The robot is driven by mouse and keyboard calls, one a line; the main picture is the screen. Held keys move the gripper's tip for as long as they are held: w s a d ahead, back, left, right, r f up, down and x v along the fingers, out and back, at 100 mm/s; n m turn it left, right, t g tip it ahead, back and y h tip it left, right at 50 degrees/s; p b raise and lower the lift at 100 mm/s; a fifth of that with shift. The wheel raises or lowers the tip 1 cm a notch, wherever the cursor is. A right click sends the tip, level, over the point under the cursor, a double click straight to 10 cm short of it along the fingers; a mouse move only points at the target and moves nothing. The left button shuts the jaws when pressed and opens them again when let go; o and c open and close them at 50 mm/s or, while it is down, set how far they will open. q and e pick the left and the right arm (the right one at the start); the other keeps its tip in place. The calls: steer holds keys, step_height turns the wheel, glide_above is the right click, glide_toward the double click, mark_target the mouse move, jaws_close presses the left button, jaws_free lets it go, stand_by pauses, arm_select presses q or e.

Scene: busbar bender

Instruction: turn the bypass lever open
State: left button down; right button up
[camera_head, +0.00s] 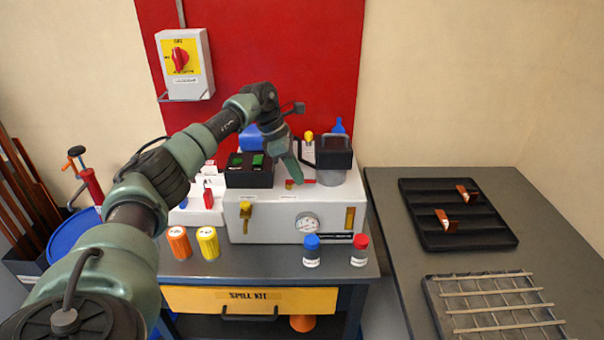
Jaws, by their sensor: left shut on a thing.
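My left gripper (296,176) reaches down from the left arm to the top of the light grey machine box (290,222). Its fingers are shut on a small red lever (309,181), which looks like the bypass lever. The lever lies about level with the box top, pointing right, beside a small brass fitting (290,184). The fingers partly hide the lever's near end, and its label cannot be read. My right gripper is not in view.
A dark-topped grey cylinder (333,160) stands right of the lever, and a black box with green switches (249,168) stands left. A pressure gauge (307,224) is on the front. Bottles with blue (311,250) and red (360,250) caps stand in front.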

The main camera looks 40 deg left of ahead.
arm_select(q)
steer(key=c, duration=1.5)
jaws_free()
steer(key=b+v, duration=0.1)
steer(key=v, duration=0.7)
steer(key=shift+f, duration=0.1)
